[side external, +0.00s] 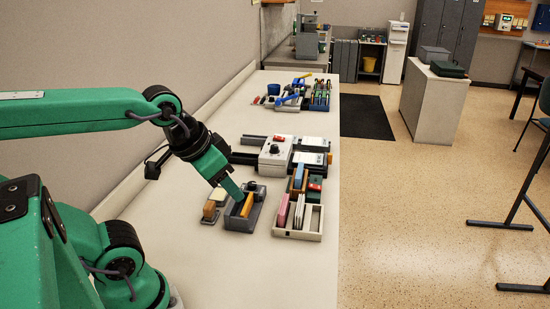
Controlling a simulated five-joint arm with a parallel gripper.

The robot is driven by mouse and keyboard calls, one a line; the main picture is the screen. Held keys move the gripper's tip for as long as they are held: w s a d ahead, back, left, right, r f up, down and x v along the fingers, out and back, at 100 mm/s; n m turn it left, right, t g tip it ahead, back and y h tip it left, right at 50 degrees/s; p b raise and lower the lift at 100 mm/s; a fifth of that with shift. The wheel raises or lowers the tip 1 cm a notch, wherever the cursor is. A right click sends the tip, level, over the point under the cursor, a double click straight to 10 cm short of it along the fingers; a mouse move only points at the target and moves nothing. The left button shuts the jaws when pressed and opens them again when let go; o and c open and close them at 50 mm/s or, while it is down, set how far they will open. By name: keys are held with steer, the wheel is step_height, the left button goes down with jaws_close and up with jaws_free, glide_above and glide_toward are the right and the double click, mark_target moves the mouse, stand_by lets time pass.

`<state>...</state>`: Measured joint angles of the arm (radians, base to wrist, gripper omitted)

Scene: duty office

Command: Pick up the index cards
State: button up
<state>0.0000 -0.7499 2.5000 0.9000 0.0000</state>
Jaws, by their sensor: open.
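Several thin white cards, which look like the index cards (310,217), stand upright in a cream divided tray (284,233) near the table's right edge. A pink block or pad (283,210) stands beside them in the same tray. My gripper (238,194) is open and points down over a dark grey tray (240,224), to the left of the cards and apart from them. A yellow-orange upright piece (247,206) is in the grey tray, close to the fingertips. I cannot tell whether the fingers touch it. The gripper hides part of the grey tray.
A small holder with an orange piece (210,209) stands left of the grey tray. A white box with a dial (275,158) and dark flat devices stand behind the trays. More tools (300,95) lie farther back. The near part of the table (270,275) is clear.

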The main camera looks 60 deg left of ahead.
steer(key=shift+w+r, duration=0.1)
steer(key=w, duration=0.1)
steer(key=n+g, duration=0.6)
steer(key=n, duration=0.3)
glide_above(299, 169)
steer(key=f, duration=1)
steer(key=shift+d+f, duration=0.25)
steer(key=shift+w+a+f, duration=0.1)
steer(key=shift+f, duration=4)
